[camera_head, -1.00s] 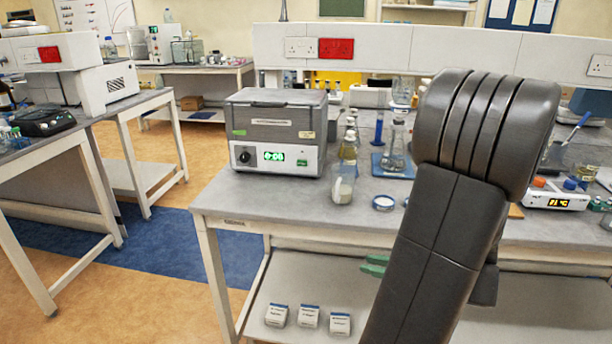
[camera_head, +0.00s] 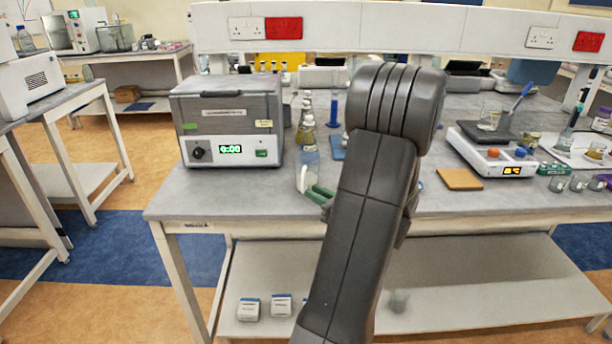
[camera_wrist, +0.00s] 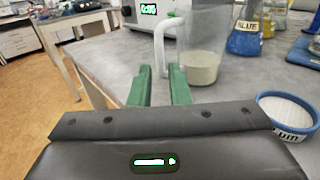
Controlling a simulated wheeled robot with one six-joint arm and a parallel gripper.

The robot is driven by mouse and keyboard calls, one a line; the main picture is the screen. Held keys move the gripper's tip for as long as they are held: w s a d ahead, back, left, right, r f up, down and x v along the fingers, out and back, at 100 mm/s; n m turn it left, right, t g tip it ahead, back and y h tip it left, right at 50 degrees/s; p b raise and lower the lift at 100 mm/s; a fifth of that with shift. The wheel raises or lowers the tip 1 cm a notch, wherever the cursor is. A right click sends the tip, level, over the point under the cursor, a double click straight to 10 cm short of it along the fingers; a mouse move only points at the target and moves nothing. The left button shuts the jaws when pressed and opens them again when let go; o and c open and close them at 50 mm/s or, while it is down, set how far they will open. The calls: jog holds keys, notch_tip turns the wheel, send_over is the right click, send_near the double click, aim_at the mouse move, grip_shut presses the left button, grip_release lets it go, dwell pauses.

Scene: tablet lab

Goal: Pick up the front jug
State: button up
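The front jug (camera_head: 308,170) is clear with a white handle and a pale layer at the bottom. It stands upright near the front edge of the bench; in the wrist view the jug (camera_wrist: 203,58) is just ahead and right of my fingers. My gripper (camera_wrist: 159,70) has two green fingers with a clear gap between them, and nothing is held. In the head view my gripper (camera_head: 320,193) is at the jug's near side, partly hidden by my arm.
A grey oven-like box (camera_head: 228,121) stands left of the jug. Bottles (camera_head: 307,125) stand behind it, one labelled BLUE (camera_wrist: 245,35) in the wrist view. A round labelled dish (camera_wrist: 287,113) lies to the right. A hotplate (camera_head: 492,150) and an orange-brown board (camera_head: 459,179) are farther right.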

aim_at(303, 190)
jog(key=x, duration=0.5)
jog(key=shift+w+r+p, duration=0.1)
jog(key=shift+w+p, duration=0.05)
jog(key=shift+p, duration=0.15)
grip_shut()
jog(key=shift+r, duration=0.1)
